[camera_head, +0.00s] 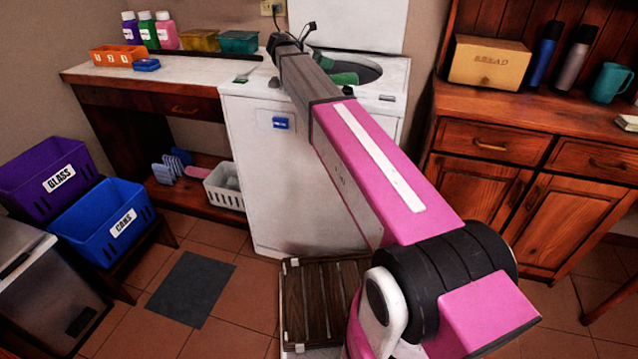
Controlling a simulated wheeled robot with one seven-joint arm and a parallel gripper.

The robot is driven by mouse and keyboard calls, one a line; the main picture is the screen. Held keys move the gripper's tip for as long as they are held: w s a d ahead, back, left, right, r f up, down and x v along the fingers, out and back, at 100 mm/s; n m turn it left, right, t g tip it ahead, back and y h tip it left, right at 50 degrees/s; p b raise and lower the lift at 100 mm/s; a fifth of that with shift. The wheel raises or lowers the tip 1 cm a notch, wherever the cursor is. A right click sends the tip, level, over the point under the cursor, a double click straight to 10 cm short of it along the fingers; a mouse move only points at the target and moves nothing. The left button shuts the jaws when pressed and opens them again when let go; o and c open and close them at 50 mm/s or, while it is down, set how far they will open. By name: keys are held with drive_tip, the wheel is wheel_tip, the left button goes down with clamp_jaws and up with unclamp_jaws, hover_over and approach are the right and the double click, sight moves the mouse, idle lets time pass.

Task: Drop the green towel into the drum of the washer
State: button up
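The white washer (258,170) stands against the back wall with its lid raised. Its round drum opening (372,72) is on top. Green cloth, which looks like the green towel (345,78), shows at the left side of the opening, partly hidden by my arm. I cannot tell whether it rests in the drum or hangs above it. My gripper (284,42) is at the far end of my pink and grey arm, over the rear left of the washer top. Its fingers are hidden or too small to make out, so its grip is unclear.
A counter (205,72) with bottles and tubs stands left of the washer. A wooden cabinet (500,140) with a bread box (488,63) stands to its right. Purple (45,180) and blue (105,220) bins are at left.

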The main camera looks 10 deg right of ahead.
drive_tip(key=v, duration=1)
drive_tip(key=shift+a+r, duration=0.15)
drive_tip(key=shift+a, duration=0.2)
drive_tip(key=shift+s, duration=0.1)
